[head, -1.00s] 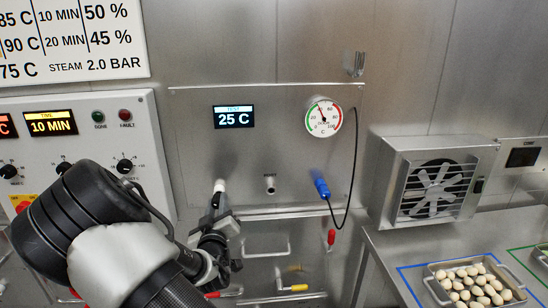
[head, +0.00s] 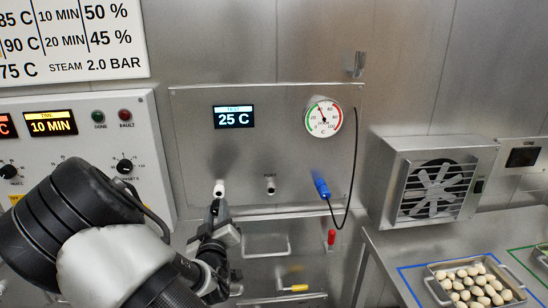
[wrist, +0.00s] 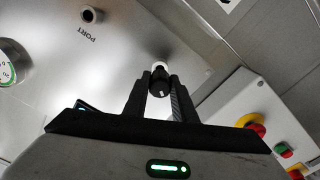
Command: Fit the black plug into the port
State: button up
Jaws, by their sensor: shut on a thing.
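The black plug (wrist: 159,87) is between my gripper's fingertips (wrist: 160,92) in the wrist view, and the gripper is shut on it. A white piece (wrist: 158,67) shows at the plug's far end; the same white piece (head: 219,188) is just above my gripper (head: 216,208) in the head view. I cannot tell whether it touches the panel. The port (head: 270,184) is a round metal fitting on the steel panel, to the right of my gripper and apart from it. In the wrist view the port (wrist: 90,14) is at upper left, beside its PORT label.
A blue plug (head: 322,188) on a black cable hangs right of the port, below a round gauge (head: 324,117). A display (head: 234,117) reads 25 C. A control box (head: 85,140) stands left. A fan unit (head: 435,185) and a dumpling tray (head: 440,291) are right.

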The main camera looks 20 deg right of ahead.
jog(key=shift+v, duration=1.25)
